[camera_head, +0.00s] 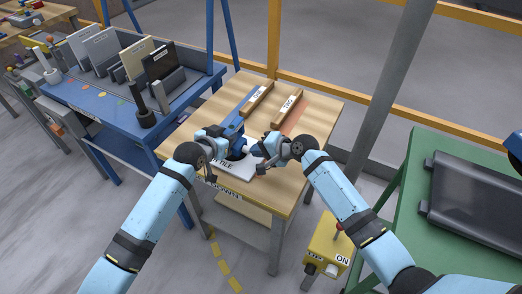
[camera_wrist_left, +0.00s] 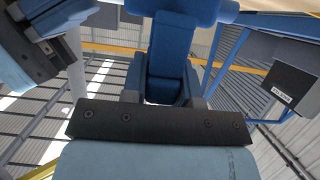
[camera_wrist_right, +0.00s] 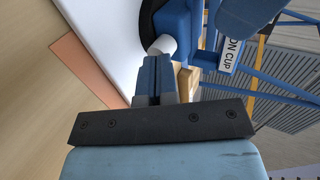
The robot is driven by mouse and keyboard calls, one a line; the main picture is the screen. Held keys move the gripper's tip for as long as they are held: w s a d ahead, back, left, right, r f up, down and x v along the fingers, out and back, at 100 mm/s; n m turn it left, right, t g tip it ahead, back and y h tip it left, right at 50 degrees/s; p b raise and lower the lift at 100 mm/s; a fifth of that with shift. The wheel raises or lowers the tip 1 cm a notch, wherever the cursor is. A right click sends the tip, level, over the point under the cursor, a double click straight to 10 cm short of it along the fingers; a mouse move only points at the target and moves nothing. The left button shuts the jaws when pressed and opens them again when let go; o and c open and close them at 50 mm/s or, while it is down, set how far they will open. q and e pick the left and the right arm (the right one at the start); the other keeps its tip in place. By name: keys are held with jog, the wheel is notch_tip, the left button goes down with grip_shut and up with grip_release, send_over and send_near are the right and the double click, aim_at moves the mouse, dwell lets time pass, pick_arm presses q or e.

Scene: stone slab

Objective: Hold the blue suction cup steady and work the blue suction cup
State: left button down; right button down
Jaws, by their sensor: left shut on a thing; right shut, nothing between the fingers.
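The blue suction cup (camera_head: 237,142) stands on a white slab (camera_head: 232,171) on the wooden table, partly hidden by my arms. My left gripper (camera_head: 229,134) is shut on the cup's upper blue part; this part fills the top of the left wrist view (camera_wrist_left: 185,10). In the right wrist view the cup shows its blue body with a label ending "ON CUP" (camera_wrist_right: 233,45), a black pad edge and a white knob (camera_wrist_right: 163,45). My right gripper (camera_wrist_right: 153,60) is shut and empty, its tips close below the white knob; whether they touch it I cannot tell.
Two wooden bars (camera_head: 286,109) with labels lie at the table's back, near a blue strip and an orange strip. A blue rack (camera_head: 178,98) with upright slabs stands left. A yellow switch box (camera_head: 328,246) stands in front, and a green table (camera_head: 410,207) stands right.

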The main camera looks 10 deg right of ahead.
jog(key=shift+a, duration=0.1)
jog(key=shift+w+a, duration=0.6)
jog(key=shift+a, duration=0.15)
jog(key=shift+s+d, duration=0.2)
jog(key=shift+d, duration=0.05)
jog(key=s+d, duration=0.1)
jog(key=d, duration=0.1)
jog(key=s+d, duration=0.1)
jog(key=shift+s+d+r, duration=0.25)
jog(key=shift+s+d, duration=0.1)
jog(key=shift+d, duration=0.05)
jog(key=v, duration=0.8)
jog(key=shift+s+d+r, duration=0.2)
jog(key=shift+r, duration=0.05)
